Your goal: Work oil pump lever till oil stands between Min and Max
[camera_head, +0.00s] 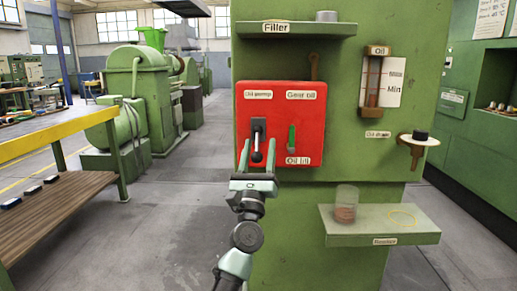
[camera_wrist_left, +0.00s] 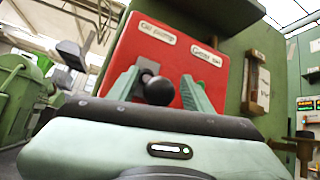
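The oil pump lever (camera_head: 257,144) sits on a red panel (camera_head: 312,122) under the label "Oil pump" and points down. Its black knob (camera_wrist_left: 159,90) shows in the left wrist view between my two fingers. My left gripper (camera_head: 257,148) is open around the lever, with a gap on each side of the knob (camera_wrist_left: 160,92). The oil gauge (camera_head: 372,82), up and to the right of the panel, has a brown frame and Min and Max marks. The lower part of its tube looks brown; I cannot tell the exact level. My right gripper is not in view.
A shelf (camera_head: 380,237) holds a glass jar (camera_head: 346,203). An oil drain (camera_head: 415,148) juts out at right. A workbench (camera_head: 60,212) stands at left; the floor between is clear.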

